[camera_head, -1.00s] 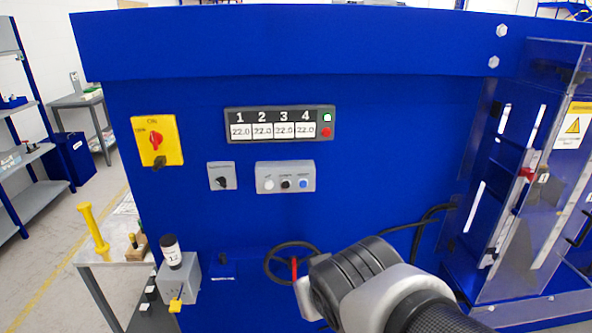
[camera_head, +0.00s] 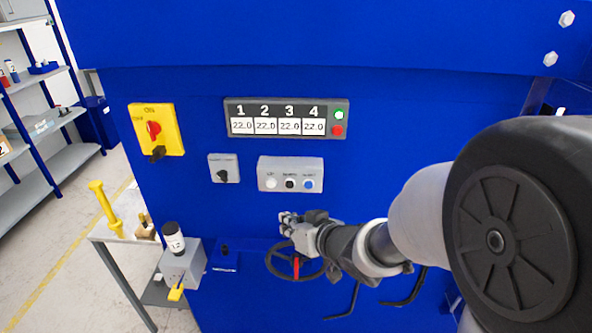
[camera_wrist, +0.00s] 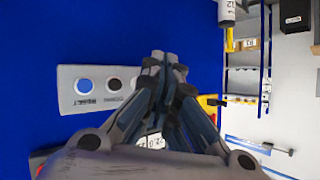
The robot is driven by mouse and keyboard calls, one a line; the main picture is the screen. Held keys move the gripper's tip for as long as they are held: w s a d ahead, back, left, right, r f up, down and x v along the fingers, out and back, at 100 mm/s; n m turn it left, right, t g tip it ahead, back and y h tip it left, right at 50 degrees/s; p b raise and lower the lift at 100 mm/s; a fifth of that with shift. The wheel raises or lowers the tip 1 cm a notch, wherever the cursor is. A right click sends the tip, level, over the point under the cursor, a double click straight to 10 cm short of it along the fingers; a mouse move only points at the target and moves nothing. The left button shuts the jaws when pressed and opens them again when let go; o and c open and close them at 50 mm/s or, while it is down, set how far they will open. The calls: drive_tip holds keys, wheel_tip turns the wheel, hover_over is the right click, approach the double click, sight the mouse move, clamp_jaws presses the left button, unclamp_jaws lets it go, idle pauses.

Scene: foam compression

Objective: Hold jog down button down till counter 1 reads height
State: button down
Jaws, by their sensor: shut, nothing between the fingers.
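The counter display (camera_head: 286,104) on the blue machine front has windows numbered 1 to 4. Counter 1 (camera_head: 241,126) reads 22.0, as do the others. Below it, a grey button box (camera_head: 291,165) carries a white button (camera_head: 271,183), a black button (camera_head: 290,184) and a blue button (camera_head: 308,184); its labels are too small to read surely here. My gripper (camera_head: 287,219) is shut and empty, below the box and apart from it in the head view. In the wrist view its fingers (camera_wrist: 165,58) cover the white button; the black (camera_wrist: 114,85) and blue (camera_wrist: 84,86) buttons show.
A handwheel (camera_head: 277,262) is just below my gripper. A small selector switch (camera_head: 224,169) and a yellow switch (camera_head: 157,130) are to the left. A grey box (camera_head: 182,266) with a black-topped cylinder stands at lower left. The panel face around the buttons is clear.

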sight(290, 185)
drive_tip(key=w+p, duration=0.2)
drive_tip(key=w, duration=0.6)
drive_tip(key=shift+w+d+p, duration=0.2)
drive_tip(key=shift+w+p, duration=0.15)
drive_tip(key=shift+w, duration=0.05)
idle(1.4)
drive_tip(key=shift+w+p, duration=0.4)
drive_tip(key=shift+w+p, duration=0.3)
drive_tip(key=shift+w, duration=0.15)
idle(4.6)
